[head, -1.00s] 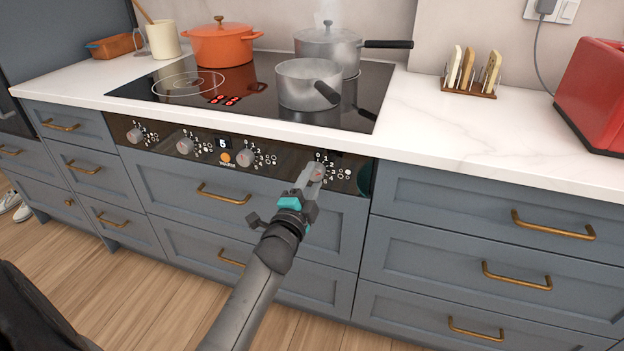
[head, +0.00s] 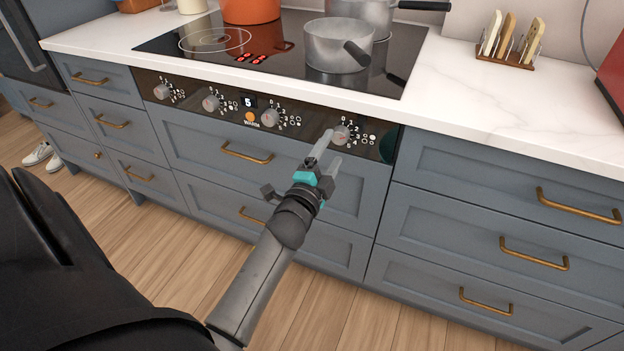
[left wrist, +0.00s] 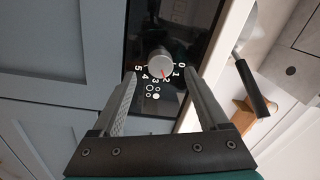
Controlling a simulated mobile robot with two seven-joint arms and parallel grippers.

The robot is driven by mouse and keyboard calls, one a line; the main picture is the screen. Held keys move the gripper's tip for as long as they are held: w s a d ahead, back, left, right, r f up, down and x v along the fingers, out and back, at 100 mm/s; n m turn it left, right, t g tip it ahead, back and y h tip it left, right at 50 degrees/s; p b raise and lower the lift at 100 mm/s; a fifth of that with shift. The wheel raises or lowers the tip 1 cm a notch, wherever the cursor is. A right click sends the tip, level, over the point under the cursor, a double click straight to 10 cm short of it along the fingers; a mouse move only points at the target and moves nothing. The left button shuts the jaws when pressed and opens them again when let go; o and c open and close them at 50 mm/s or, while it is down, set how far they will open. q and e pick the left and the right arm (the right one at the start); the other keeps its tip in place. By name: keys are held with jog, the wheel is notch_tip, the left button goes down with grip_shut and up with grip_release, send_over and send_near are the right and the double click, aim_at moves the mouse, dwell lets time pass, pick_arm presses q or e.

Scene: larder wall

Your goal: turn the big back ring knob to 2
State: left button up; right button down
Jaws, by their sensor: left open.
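The rightmost knob (head: 341,134) on the black control panel is a grey round knob. It also shows in the left wrist view (left wrist: 159,61), where its red pointer mark points at the 2. Small ring symbols are printed beside it, too small to read surely as the big back ring. My left gripper (head: 331,148) is open and empty, just in front of and below this knob. In the left wrist view its fingers reach toward the knob from both sides, with clear gaps and no contact visible. My right gripper is not in view.
Other knobs (head: 270,117) sit left along the panel (head: 300,111), with a display reading 5. On the glass hob (head: 395,70) stand a grey saucepan (head: 332,50), another metal pot behind and an orange pot (head: 250,10). Blue drawers with brass handles (head: 246,153) are below.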

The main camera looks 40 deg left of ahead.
pick_arm(q)
jog(key=p+v, duration=0.2)
jog(key=v, duration=0.9)
jog(key=shift+s, duration=0.4)
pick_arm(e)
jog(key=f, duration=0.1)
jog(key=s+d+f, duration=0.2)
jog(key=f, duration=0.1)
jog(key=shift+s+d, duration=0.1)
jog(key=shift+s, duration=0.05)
pick_arm(q)
jog(key=shift+d, duration=0.1)
